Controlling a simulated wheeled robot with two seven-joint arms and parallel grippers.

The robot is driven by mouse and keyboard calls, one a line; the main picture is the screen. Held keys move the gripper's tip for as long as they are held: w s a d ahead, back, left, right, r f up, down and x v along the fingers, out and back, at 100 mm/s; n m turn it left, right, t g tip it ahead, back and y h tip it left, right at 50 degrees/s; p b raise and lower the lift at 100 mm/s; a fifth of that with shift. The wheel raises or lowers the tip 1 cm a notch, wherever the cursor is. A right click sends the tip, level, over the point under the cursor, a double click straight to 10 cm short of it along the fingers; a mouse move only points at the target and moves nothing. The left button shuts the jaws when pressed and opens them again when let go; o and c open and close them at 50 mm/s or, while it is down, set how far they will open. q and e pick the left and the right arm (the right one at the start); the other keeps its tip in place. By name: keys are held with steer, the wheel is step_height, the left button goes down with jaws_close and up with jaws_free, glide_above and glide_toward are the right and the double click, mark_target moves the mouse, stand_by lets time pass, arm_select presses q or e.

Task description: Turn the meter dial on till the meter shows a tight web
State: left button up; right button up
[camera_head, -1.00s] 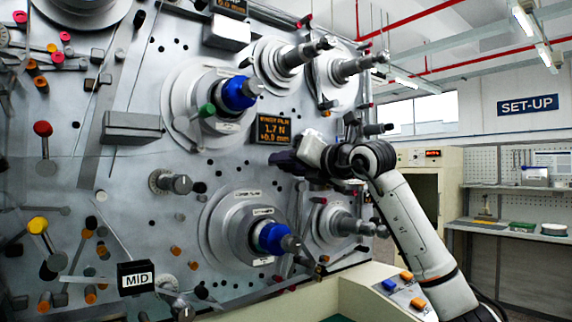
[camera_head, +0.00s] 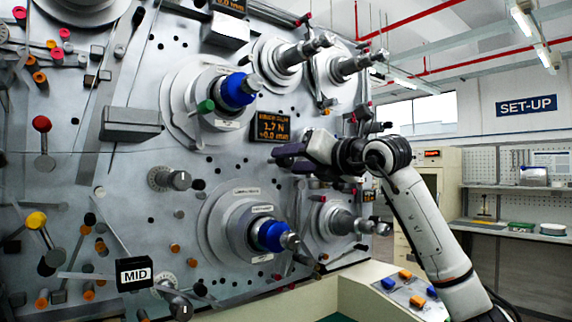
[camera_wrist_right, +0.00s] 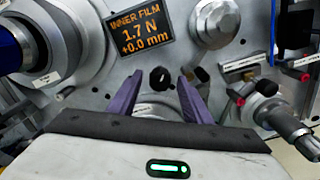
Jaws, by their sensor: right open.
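The orange-lettered meter (camera_head: 270,127) on the machine panel reads 1.7 N; in the right wrist view the same display (camera_wrist_right: 141,34) reads INNER FILM, 1.7 N, +0.0 mm. A grey dial knob (camera_head: 179,179) with a marked ring sits left of the lower blue-cored spindle. A second such dial (camera_head: 180,306) is below it; I cannot tell which dial belongs to the meter. My right gripper (camera_head: 284,156) is open below the display, right of both dials. In the wrist view its purple fingers (camera_wrist_right: 157,97) are apart, with a dark round knob (camera_wrist_right: 160,77) beyond them. My left gripper is out of view.
Blue-cored spindles (camera_head: 238,90) and (camera_head: 270,236) stick out from the panel above and below my right gripper. Bare spindles (camera_head: 348,222) project at the right. A black MID sign (camera_head: 134,274) stands at lower left. A button console (camera_head: 385,300) is below my right arm.

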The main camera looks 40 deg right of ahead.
steer(key=s+b, duration=0.1)
steer(key=s, duration=0.6)
steer(key=shift+s+a, duration=0.2)
steer(key=shift+a, duration=0.2)
steer(key=shift+f, duration=0.1)
